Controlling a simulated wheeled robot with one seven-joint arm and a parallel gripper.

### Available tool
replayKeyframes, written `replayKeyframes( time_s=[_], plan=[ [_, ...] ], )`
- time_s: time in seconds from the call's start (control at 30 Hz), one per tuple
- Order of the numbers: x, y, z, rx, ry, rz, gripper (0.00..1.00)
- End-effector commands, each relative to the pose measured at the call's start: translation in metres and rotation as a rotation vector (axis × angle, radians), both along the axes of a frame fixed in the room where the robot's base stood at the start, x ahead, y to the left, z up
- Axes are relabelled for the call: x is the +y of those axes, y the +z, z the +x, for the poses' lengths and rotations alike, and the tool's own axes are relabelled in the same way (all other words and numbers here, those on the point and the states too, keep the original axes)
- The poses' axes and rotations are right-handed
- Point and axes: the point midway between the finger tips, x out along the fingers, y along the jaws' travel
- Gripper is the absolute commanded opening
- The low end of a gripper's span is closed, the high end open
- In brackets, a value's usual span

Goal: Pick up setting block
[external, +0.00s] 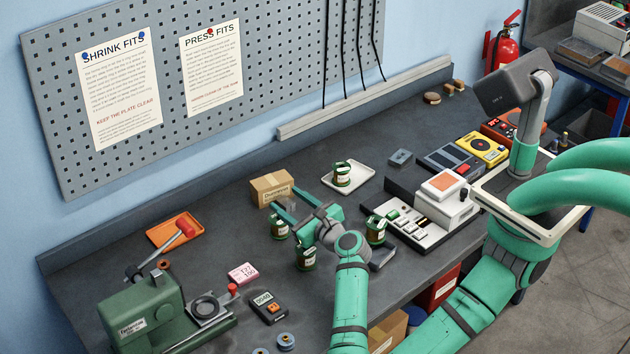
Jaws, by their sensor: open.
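My gripper (285,217) is open over the middle of the bench, its fingers pointing to the left and nothing seen between them. No block is plainly labelled as the setting block. A small grey block (400,158) lies on the bench right of the white tray, well to the right of my gripper. Another dark grey piece (383,259) lies just right of my wrist, partly hidden. I cannot tell which one is the setting block.
A cardboard box (271,189) stands just behind my gripper. A white tray (348,178) holds one jar. A white device (446,196) stands to the right. A green machine (145,312), an orange tray (174,231) and a dark meter (268,307) are at left.

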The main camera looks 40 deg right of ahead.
Motion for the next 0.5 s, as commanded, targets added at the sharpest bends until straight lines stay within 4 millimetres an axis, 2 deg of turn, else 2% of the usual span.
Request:
replayKeyframes(
  time_s=[0.03, 0.13, 0.2, 0.27, 0.4, 0.5],
  plan=[
    [-0.010, 0.007, 0.010, -0.008, 0.005, 0.028, 0.49],
    [-0.021, 0.019, 0.025, -0.014, 0.028, 0.088, 0.49],
    [-0.033, 0.015, 0.033, 0.010, 0.038, 0.120, 0.49],
    [-0.047, -0.004, 0.036, 0.064, 0.038, 0.141, 0.49],
    [-0.078, -0.059, 0.033, 0.209, 0.025, 0.184, 0.49],
    [-0.090, -0.081, 0.029, 0.273, 0.019, 0.208, 0.49]
  ],
)
